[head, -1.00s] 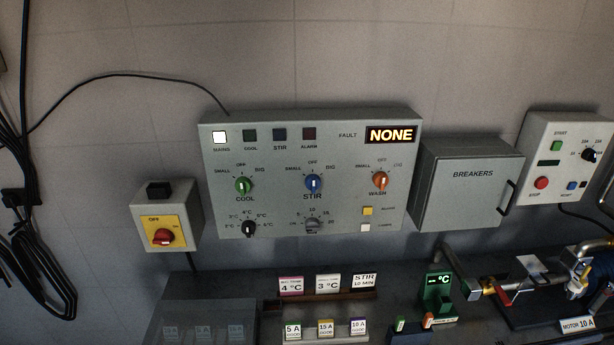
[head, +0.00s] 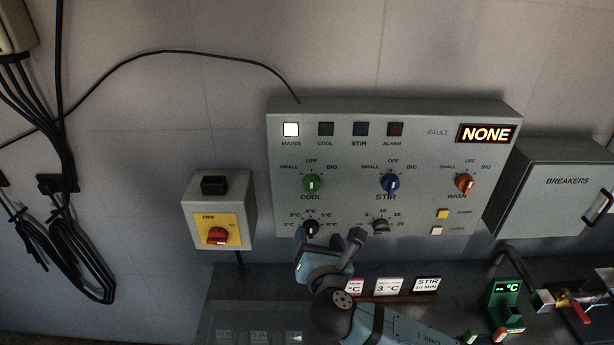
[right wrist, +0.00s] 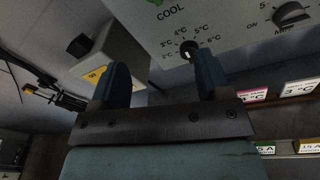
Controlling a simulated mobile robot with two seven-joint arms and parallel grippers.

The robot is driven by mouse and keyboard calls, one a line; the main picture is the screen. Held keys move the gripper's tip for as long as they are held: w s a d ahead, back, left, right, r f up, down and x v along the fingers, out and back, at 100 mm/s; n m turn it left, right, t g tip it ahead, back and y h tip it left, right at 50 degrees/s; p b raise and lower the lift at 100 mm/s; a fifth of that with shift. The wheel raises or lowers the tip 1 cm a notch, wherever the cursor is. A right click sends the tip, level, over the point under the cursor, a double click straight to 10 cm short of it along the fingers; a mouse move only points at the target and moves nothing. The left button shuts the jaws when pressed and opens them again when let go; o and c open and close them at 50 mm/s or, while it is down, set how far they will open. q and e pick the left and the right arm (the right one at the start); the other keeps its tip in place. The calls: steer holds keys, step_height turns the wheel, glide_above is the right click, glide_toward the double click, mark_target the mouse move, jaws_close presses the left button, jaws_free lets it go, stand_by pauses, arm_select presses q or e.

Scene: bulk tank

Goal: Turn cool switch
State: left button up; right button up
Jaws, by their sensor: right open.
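The cool switch (head: 311,184) is a green round knob on the grey control panel (head: 430,125), under the labels SMALL, OFF and BIG. Whether a finger touches the dial is unclear. My left gripper is not in view.
The blue stir knob (head: 390,184) and orange wash knob (head: 465,184) are to the right. The breakers box (head: 560,200) stands further right. Several label cards (head: 388,287) stand below.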

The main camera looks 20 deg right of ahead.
mark_target(313, 189)
steer(key=shift+n+t+h, duration=0.3)
steer(key=shift+n+h, duration=0.1)
steer(key=shift+n, duration=0.1)
steer(key=p+x, duration=0.1)
steer(key=x, duration=0.3)
steer(key=r+x, duration=0.1)
steer(key=x, duration=0.4)
steer(key=r+p+x, duration=0.1)
steer(key=x, duration=0.3)
steer(key=shift+w+d+r+p, duration=0.15)
steer(key=shift+w+r+p, duration=0.1)
steer(key=shift+p, duration=0.05)
steer(key=shift+w+d+f, duration=0.1)
steer(key=shift+w, duration=0.35)
steer(key=c, duration=0.9)
